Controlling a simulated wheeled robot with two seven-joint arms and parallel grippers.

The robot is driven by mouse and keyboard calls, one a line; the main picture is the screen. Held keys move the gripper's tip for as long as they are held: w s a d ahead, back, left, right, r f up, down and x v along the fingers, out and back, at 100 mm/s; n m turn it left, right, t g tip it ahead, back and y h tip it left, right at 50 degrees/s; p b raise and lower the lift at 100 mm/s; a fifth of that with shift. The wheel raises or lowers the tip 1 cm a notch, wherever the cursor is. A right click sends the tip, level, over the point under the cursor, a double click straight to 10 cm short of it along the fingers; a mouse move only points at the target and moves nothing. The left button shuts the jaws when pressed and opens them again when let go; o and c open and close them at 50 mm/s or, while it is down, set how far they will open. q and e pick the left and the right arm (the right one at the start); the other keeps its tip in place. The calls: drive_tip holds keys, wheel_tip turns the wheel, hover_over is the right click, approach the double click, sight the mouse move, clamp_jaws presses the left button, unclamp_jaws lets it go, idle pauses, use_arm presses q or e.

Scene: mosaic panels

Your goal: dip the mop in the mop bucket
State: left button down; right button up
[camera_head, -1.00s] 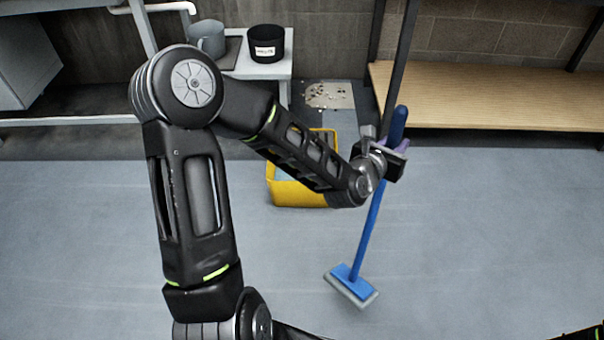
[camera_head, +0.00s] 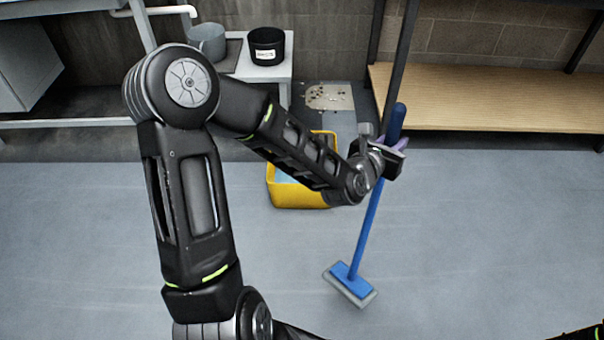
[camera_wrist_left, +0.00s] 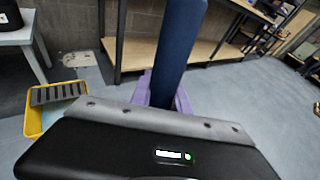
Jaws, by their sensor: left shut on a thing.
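The blue mop (camera_head: 367,228) is held by its upper handle, tilted, with its flat blue and grey head low over the floor at the front; I cannot tell whether the head touches the floor. My left gripper (camera_head: 390,145) is shut on the handle, which also shows in the left wrist view (camera_wrist_left: 177,45). The yellow mop bucket (camera_head: 300,194) stands on the floor behind and left of the mop head, partly hidden by my left arm. The bucket also shows at the left edge of the left wrist view (camera_wrist_left: 36,122). My right gripper is not in view.
A low wooden shelf (camera_head: 480,98) runs along the back right wall. A grey table (camera_head: 262,71) at the back left carries a black pot (camera_head: 267,46) and a grey pot (camera_head: 207,40). A speckled patch (camera_head: 329,97) lies on the floor behind the bucket.

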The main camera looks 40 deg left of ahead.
use_arm(q)
drive_tip(key=shift+r+p, duration=7.05)
drive_tip(key=shift+r, duration=2.4)
